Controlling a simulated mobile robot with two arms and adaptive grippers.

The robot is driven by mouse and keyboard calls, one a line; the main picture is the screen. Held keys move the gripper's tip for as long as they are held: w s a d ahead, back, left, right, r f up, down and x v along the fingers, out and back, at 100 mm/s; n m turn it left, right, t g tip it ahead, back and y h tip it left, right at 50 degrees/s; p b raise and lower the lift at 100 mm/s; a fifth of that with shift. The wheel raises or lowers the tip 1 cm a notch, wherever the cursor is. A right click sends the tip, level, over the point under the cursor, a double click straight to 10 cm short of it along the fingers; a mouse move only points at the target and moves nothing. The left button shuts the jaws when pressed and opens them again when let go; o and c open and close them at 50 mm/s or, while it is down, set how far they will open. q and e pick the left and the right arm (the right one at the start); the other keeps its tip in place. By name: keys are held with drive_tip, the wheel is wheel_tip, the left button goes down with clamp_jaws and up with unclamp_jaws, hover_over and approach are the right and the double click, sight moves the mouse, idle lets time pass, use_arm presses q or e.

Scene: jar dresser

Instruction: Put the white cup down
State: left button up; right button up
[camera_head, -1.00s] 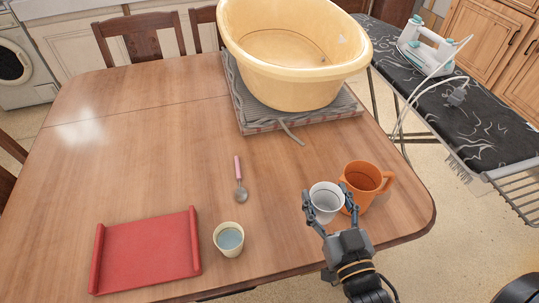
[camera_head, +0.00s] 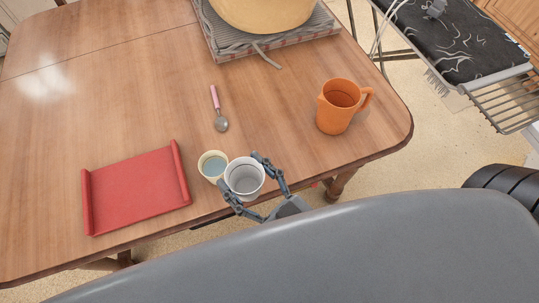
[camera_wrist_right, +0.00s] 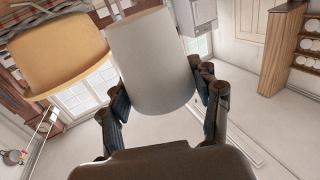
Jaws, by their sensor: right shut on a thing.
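The white cup (camera_head: 245,177) is upright between the fingers of my right gripper (camera_head: 255,182), which is shut on it. In the head view it shows at the table's front edge, just right of the small cream cup (camera_head: 213,165) with bluish contents. I cannot tell whether the two cups touch or how high the white cup is. In the right wrist view the white cup (camera_wrist_right: 152,62) fills the space between the finger pads. My left gripper is not in view.
A red tray (camera_head: 135,190) lies at the left. A pink-handled spoon (camera_head: 219,110) lies behind the cups. An orange mug (camera_head: 340,105) stands at the right. A yellow basin (camera_head: 262,12) stands on folded cloth at the back. The wooden table (camera_head: 275,120) is bare between spoon and mug.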

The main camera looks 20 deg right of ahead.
drive_tip(key=w+d+f, duration=0.2)
drive_tip(key=w+f, duration=0.1)
drive_tip(key=w+d+f, duration=0.3)
drive_tip(key=w+f, duration=0.1)
drive_tip(key=w+d+f, duration=0.3)
drive_tip(key=w+f, duration=0.1)
drive_tip(key=shift+w+d+f, duration=0.1)
drive_tip(key=shift+w+d, duration=0.05)
drive_tip(key=shift+d, duration=0.05)
drive_tip(key=shift+f+p, duration=0.45)
drive_tip(key=shift+f, duration=0.25)
drive_tip(key=shift+f, duration=0.25)
drive_tip(key=o, duration=1.1)
drive_tip(key=shift+r, duration=0.1)
drive_tip(key=shift+c, duration=0.2)
